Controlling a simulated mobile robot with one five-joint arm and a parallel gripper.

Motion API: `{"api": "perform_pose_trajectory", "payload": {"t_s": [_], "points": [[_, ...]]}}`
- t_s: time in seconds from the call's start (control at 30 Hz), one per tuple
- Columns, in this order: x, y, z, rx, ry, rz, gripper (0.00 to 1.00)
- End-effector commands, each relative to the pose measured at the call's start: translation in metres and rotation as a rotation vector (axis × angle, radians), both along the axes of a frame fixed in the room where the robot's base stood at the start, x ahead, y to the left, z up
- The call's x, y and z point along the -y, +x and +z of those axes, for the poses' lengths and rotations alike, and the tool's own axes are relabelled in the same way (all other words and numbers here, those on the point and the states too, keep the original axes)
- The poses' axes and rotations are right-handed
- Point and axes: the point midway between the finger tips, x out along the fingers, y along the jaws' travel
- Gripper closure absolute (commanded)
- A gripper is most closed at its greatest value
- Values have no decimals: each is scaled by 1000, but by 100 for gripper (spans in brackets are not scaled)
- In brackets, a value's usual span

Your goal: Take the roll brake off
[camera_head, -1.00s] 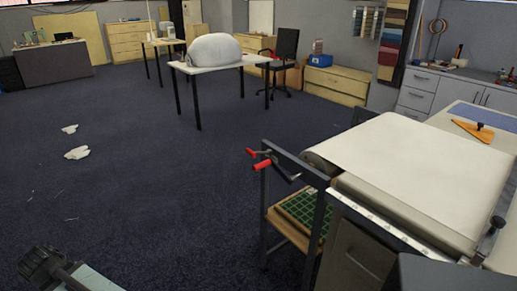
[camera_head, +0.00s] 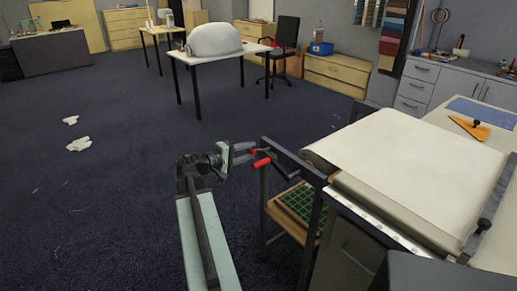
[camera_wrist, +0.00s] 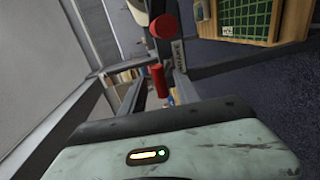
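The roll brake appears to be the dark lever work with red grips on the left end of the cloth table's frame. In the head view one red grip (camera_head: 262,162) shows just beyond my gripper (camera_head: 247,154); the other is hidden behind it. In the wrist view a red grip (camera_wrist: 157,75) stands between the two spread fingers of my gripper (camera_wrist: 160,88), and a larger red grip (camera_wrist: 163,26) is farther off. A dark bar (camera_wrist: 178,55) beside them has small lettering, apparently "BRAKE". My gripper is open; contact with the grip cannot be told.
The white cloth roll (camera_head: 322,160) lies on the long table at right. A shelf with a green gridded mat (camera_head: 300,205) sits inside the frame below the levers. An orange tool (camera_head: 468,128) lies on the table. The carpet at left is clear except for white scraps (camera_head: 78,144).

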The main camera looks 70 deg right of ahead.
Motion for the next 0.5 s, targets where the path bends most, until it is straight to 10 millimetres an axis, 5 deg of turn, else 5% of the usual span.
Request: {"api": "perform_pose_trajectory", "payload": {"t_s": [0.2, 0.5], "points": [[31, -19, -7, 1, 0, -2, 63], [39, -24, -7, 1, 2, 1, 63]]}}
